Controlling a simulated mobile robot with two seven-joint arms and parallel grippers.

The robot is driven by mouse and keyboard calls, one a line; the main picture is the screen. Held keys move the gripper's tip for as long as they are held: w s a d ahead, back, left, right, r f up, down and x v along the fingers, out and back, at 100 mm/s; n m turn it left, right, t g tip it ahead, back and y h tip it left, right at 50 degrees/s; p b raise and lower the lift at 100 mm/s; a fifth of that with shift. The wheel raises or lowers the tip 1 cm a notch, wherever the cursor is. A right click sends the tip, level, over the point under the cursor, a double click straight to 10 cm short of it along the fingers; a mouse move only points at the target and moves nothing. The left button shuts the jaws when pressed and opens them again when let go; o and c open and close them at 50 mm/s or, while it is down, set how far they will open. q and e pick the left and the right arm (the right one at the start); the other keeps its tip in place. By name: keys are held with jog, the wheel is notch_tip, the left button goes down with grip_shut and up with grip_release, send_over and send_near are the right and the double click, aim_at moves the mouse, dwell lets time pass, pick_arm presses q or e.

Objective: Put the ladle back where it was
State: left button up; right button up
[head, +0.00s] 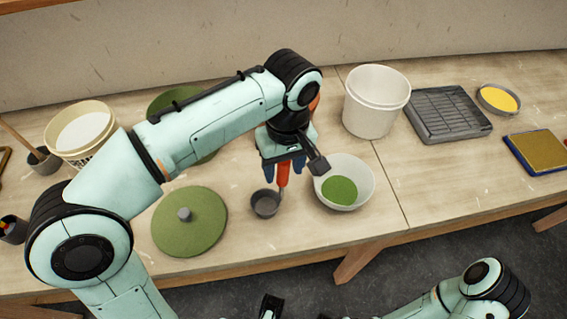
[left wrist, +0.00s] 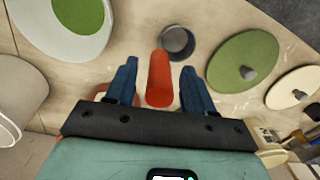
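The ladle has a red handle (head: 283,174) and a small dark grey cup (head: 265,204). Its cup appears to be at the tabletop, between the green lid and the white bowl with green contents (head: 341,189). My left gripper (head: 283,168) is over the ladle, its blue fingers on either side of the handle. In the left wrist view, the handle (left wrist: 159,78) lies between the open fingers (left wrist: 159,88) with a gap on each side; the cup (left wrist: 177,42) is beyond. My right arm shows at the bottom right of the head view; its gripper is mostly cut off.
A round green lid (head: 190,222) with a grey knob lies left of the ladle. A white bucket (head: 375,101), a grey tray (head: 447,113), a yellow-filled dish (head: 499,99) and a blue-edged pad (head: 540,151) stand to the right. A cream bucket (head: 80,132) stands left.

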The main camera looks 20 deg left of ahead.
pick_arm(q)
jog(key=r+p, duration=0.1)
jog(key=r, duration=0.3)
jog(key=r+p, duration=0.1)
jog(key=r, duration=0.3)
jog(key=r+p, duration=0.2)
jog(key=r, duration=0.2)
jog(key=shift+w+d+r, duration=0.2)
jog(key=shift+d, duration=0.05)
pick_arm(e)
jog(key=r, duration=0.1)
jog(key=w+r, duration=0.1)
jog(key=r, duration=0.2)
jog(key=shift+w+r, duration=0.2)
jog(key=shift+w, duration=0.1)
